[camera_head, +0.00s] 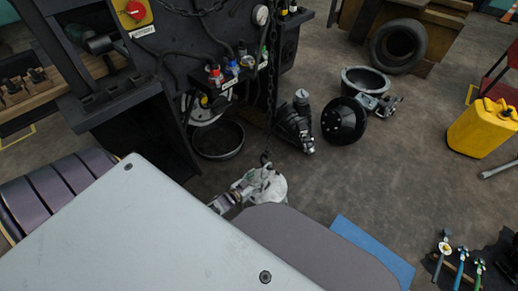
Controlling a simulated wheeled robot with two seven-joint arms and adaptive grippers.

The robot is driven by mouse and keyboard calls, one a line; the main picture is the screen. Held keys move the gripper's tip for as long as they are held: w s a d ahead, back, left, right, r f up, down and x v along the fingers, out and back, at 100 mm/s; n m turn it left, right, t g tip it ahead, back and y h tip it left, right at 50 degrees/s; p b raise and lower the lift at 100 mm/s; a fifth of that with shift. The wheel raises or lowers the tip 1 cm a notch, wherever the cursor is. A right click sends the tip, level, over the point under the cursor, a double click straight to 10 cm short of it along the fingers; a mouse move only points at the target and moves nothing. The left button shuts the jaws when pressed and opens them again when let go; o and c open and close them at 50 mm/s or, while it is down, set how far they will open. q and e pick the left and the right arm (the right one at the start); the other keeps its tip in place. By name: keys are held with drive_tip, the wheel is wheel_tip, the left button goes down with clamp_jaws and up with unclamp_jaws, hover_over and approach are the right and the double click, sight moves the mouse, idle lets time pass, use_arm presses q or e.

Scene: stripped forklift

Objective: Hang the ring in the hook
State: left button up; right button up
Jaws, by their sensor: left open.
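A dark chain (271,85) hangs down the middle of the view, and a small hook (265,157) is at its lower end. A whitish metal part (276,190) is just below the hook; I cannot tell whether the two touch. My left gripper (252,183) is open at the left side of this part, close under the hook. It overlaps the part in the picture, so contact is unclear. I cannot make out a separate ring; it may belong to the whitish part or be hidden. My right gripper is not in view.
The dark forklift body (175,60) fills the upper left. A black round pan (218,140), a dark motor part (295,122) and a black dome (344,121) lie on the floor behind the hook. A yellow canister (482,128) stands at right. The floor at centre right is clear.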

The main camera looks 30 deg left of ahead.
use_arm(q)
drive_tip(key=s+a+p, duration=0.1)
drive_tip(key=s+p, duration=0.2)
drive_tip(key=s, duration=0.5)
drive_tip(key=shift+s+r+p, duration=0.3)
drive_tip(key=shift+s+r, duration=0.1)
drive_tip(key=shift+r, duration=0.05)
idle(0.7)
drive_tip(key=shift+a, duration=0.1)
drive_tip(key=o, duration=0.6)
drive_tip(key=shift+c, duration=0.2)
